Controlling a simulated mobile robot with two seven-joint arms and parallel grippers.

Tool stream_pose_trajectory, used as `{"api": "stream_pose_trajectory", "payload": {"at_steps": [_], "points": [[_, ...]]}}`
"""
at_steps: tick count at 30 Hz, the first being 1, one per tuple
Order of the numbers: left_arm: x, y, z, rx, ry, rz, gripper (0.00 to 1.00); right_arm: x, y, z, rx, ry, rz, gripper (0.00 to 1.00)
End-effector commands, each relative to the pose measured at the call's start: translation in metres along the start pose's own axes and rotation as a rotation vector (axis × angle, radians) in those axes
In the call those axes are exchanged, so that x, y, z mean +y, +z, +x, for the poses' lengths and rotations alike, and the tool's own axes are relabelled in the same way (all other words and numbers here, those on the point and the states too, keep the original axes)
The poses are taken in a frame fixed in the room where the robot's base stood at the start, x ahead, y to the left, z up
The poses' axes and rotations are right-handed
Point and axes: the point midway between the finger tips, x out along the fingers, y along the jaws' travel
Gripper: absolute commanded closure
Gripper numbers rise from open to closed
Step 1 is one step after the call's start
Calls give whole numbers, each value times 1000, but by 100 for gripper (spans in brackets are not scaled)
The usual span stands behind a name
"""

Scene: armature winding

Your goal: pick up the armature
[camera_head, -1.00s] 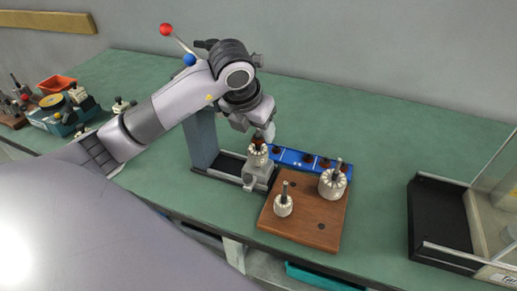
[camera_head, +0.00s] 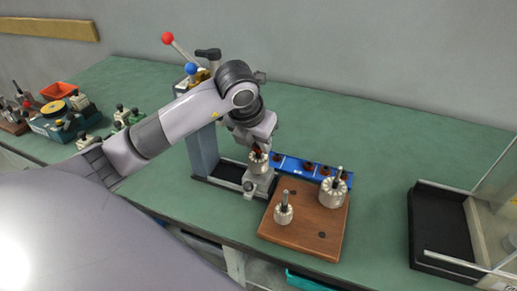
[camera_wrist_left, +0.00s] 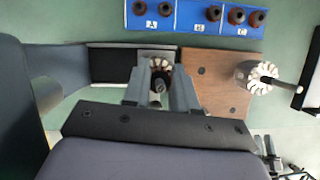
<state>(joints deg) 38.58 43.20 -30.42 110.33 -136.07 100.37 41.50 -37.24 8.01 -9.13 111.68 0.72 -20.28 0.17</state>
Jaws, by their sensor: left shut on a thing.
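My left gripper (camera_head: 259,146) points down over the grey fixture block (camera_head: 258,184) at the foot of the upright grey column. It is shut on an armature (camera_head: 258,163), a pale slotted core with a shaft. In the left wrist view the armature (camera_wrist_left: 161,70) sits between the two fingers (camera_wrist_left: 160,88). It is at the top of the block; I cannot tell whether it touches. Two other armatures stand upright on the wooden board (camera_head: 300,235): a small one (camera_head: 283,214) at the front left and a larger one (camera_head: 332,190) at the back right.
A blue rack (camera_head: 285,161) with dark parts lies behind the board. A black tray (camera_head: 437,225) with clear panels is at the right. Levers with red (camera_head: 168,38) and blue balls rise behind my arm. Green table between board and black tray is clear.

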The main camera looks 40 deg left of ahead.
Motion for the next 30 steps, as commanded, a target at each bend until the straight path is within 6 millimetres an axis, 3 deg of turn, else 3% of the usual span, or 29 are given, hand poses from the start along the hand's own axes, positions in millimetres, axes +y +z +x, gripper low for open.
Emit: {"api": "stream_pose_trajectory", "payload": {"at_steps": [8,21,30], "points": [[0,10,-22,-7,-1,-1,100,0,1,0,0,0,0,60],[0,46,-108,-10,-2,-1,100,0,1,1,0,0,0,60],[1,67,-161,-5,1,-1,100,0,-10,-8,0,0,0,60]]}}
